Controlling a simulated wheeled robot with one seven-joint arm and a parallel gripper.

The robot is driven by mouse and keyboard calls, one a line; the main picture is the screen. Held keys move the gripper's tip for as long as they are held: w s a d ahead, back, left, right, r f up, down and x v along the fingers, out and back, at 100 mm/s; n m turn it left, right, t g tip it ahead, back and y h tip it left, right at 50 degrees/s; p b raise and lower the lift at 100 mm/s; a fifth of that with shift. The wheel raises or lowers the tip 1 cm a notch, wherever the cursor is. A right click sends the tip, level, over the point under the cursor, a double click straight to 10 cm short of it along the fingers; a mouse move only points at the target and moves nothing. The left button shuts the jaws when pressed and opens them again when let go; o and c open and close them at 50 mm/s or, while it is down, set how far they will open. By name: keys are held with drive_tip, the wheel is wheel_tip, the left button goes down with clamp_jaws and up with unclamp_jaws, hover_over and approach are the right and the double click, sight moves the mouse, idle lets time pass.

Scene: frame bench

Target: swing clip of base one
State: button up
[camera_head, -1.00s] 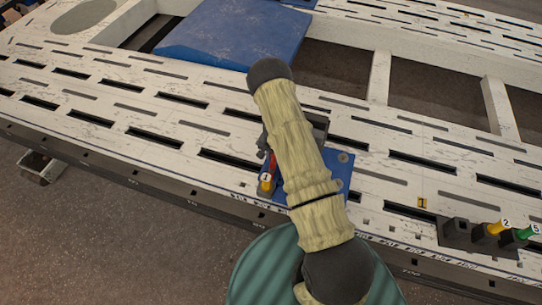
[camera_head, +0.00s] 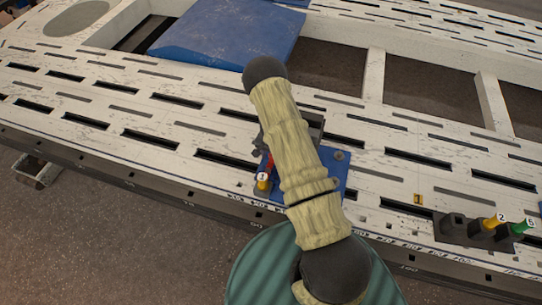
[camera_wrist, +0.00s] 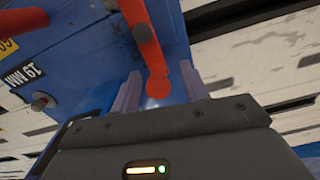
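Base one is a blue plate (camera_head: 338,176) on the white slotted bench, partly hidden behind my arm. Its red clip lever (camera_head: 269,163) shows just left of my arm, near a yellow-topped pin labelled 1 (camera_head: 262,184). In the wrist view the blue base (camera_wrist: 85,45) fills the upper left, and the red lever (camera_wrist: 142,32) comes down to a rounded end. My gripper (camera_wrist: 160,80) has its two pale purple fingers apart, on either side of that end, with visible gaps. My fingers are hidden by my arm in the head view.
A dark block (camera_head: 458,229) holding pins labelled 2 (camera_head: 490,224) and 5 (camera_head: 520,227) stands at the right on the bench edge. A yellow tag (camera_head: 418,199) lies near it. A large blue panel (camera_head: 228,38) lies behind. The bench (camera_head: 95,105) at left is clear.

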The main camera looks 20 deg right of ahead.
drive_tip(key=n, duration=0.1)
drive_tip(key=a+n, duration=0.1)
drive_tip(key=n, duration=0.2)
drive_tip(key=shift+w+a+b, duration=0.3)
drive_tip(key=shift+w, duration=0.05)
drive_tip(key=n, duration=0.2)
drive_tip(key=a+n, duration=0.1)
drive_tip(key=n, duration=0.1)
drive_tip(key=shift+a, duration=0.3)
drive_tip(key=n, duration=0.2)
drive_tip(key=a+n, duration=0.1)
drive_tip(key=shift+s+a+n, duration=0.2)
drive_tip(key=shift+n, duration=0.2)
drive_tip(key=n, duration=0.2)
drive_tip(key=s+a+n, duration=0.1)
drive_tip(key=n, duration=0.1)
drive_tip(key=shift+a+b, duration=0.2)
drive_tip(key=shift+b, duration=0.2)
drive_tip(key=s+r+m+p, duration=0.1)
drive_tip(key=r+p, duration=0.3)
drive_tip(key=r, duration=1.2)
drive_tip(key=s+r+m+p, duration=0.1)
drive_tip(key=s+r+p, duration=0.3)
drive_tip(key=r, duration=1.2)
drive_tip(key=shift+r+m+t+p, duration=0.2)
drive_tip(key=shift+m+t+p, duration=0.1)
drive_tip(key=shift+t+p, duration=0.15)
drive_tip(key=shift+d, duration=0.1)
drive_tip(key=shift+c, duration=0.4)
